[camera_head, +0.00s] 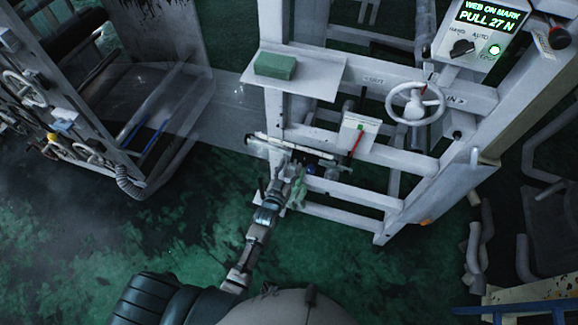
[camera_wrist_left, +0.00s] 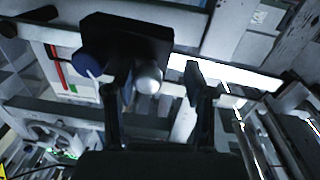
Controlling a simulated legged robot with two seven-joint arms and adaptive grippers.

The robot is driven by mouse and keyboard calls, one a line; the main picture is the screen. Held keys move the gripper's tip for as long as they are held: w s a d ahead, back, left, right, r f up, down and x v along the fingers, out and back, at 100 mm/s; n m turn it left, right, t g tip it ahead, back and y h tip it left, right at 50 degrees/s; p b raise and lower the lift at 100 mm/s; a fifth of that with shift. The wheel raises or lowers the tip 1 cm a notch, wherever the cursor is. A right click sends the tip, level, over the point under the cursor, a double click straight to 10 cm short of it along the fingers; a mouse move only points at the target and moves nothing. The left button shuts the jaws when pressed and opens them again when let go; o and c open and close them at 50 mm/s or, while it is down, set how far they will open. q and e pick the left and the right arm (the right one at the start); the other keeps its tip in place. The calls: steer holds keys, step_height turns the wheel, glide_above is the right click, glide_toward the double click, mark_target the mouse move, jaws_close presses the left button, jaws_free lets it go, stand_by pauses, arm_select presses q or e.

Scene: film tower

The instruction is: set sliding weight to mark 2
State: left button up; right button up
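The sliding weight looks to be the black block (camera_wrist_left: 128,42) in the left wrist view, with a blue knob (camera_wrist_left: 88,64) and a round silver knob (camera_wrist_left: 149,78). It sits on a pale bar (camera_wrist_left: 232,76), which also shows in the head view (camera_head: 285,144). The marks are too small to read. My left gripper (camera_head: 297,178) is at the weight, below the bar. In the left wrist view its two fingers (camera_wrist_left: 152,88) stand apart, with the silver knob between them; I cannot tell whether they touch it. My right gripper is not in view.
A white handwheel (camera_head: 415,103), a gauge plate with a red pointer (camera_head: 358,134) and a shelf with a green block (camera_head: 275,66) are on the frame. Clear film (camera_head: 215,105) runs left. Green floor is open in front.

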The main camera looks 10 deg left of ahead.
arm_select(q)
steer(key=shift+s, duration=5.75)
steer(key=s+a+f+m+g, duration=0.1)
steer(key=s+f+g, duration=0.3)
steer(key=f, duration=0.7)
steer(key=s+f+g, duration=0.2)
steer(key=s+f, duration=0.3)
steer(key=f, duration=0.6)
steer(key=s+a+f+m+g, duration=0.1)
steer(key=s+f+g, duration=0.3)
steer(key=f, duration=0.7)
steer(key=s+a+f+g, duration=0.1)
steer(key=s+f+g, duration=0.1)
steer(key=s+f, duration=0.3)
steer(key=s+a+f+g+y, duration=0.1)
steer(key=s+f, duration=0.3)
steer(key=s, duration=0.9)
steer(key=s+a+f+g, duration=0.3)
steer(key=s+f+g, duration=0.1)
steer(key=s, duration=0.5)
steer(key=shift+s+f+y, duration=0.15)
steer(key=shift+f+y, duration=0.25)
steer(key=shift+f, duration=0.4)
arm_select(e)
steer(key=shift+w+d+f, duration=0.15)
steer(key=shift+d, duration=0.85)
